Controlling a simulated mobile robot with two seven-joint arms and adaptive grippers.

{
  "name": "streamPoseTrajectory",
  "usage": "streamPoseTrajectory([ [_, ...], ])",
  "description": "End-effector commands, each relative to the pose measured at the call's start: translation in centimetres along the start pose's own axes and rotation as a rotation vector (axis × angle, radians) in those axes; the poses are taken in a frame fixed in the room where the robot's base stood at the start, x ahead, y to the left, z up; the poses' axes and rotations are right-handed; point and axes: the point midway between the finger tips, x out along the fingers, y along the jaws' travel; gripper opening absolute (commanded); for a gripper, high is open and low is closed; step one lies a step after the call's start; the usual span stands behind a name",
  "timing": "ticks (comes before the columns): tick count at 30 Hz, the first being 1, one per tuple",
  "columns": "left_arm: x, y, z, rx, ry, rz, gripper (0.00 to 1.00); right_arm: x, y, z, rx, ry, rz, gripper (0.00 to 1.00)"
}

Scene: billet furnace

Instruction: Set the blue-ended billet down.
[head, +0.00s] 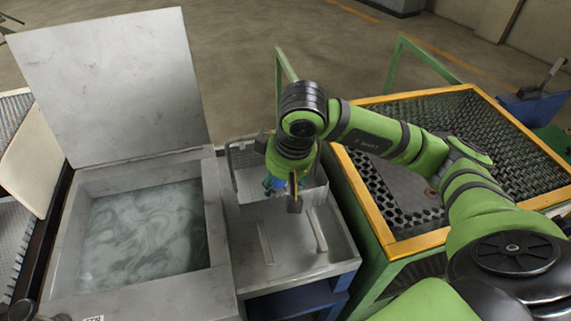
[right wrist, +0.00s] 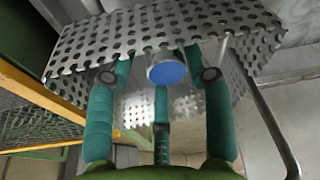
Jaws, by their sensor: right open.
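The blue-ended billet (right wrist: 167,73) shows in the right wrist view as a round blue end face on a short grey body, at the perforated metal wall of the basket (right wrist: 110,40). My right gripper (right wrist: 160,88) is open, with its teal fingers spread around and below the blue end. I cannot tell whether any finger touches it. In the head view my right gripper (head: 284,187) points down into the wire basket (head: 250,190), and the arm hides much of that basket. My left gripper is not in view.
The basket stands on a grey metal tray (head: 285,250) with raised rails. Left of it is a tank (head: 150,230) of cloudy liquid with its lid (head: 110,85) up. To the right is a mesh-lined bin (head: 490,130) with a yellow rim, beneath my right arm.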

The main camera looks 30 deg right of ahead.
Motion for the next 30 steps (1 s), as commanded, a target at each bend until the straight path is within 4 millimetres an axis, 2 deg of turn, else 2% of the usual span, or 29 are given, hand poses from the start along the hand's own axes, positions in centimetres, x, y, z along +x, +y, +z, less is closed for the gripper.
streamPoseTrajectory([
  [4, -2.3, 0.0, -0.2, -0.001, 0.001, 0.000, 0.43, -1.7, -0.1, -0.4, 0.000, -0.001, -0.001, 0.52],
  [7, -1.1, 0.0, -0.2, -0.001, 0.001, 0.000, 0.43, -3.5, 0.0, -0.5, -0.002, 0.011, 0.000, 0.52],
  [12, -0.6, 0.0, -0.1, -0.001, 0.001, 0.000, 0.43, -7.7, 0.0, -0.4, -0.002, 0.010, 0.000, 0.52],
  [18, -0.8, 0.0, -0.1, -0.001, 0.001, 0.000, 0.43, -11.5, 0.0, -0.4, -0.001, 0.005, 0.001, 0.52],
  [24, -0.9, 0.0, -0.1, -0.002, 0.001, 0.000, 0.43, -12.8, 0.0, -0.3, 0.000, 0.000, 0.000, 0.52],
  [30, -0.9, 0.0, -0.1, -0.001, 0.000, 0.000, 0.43, -13.0, 0.0, -0.2, 0.000, -0.002, -0.001, 0.52],
])
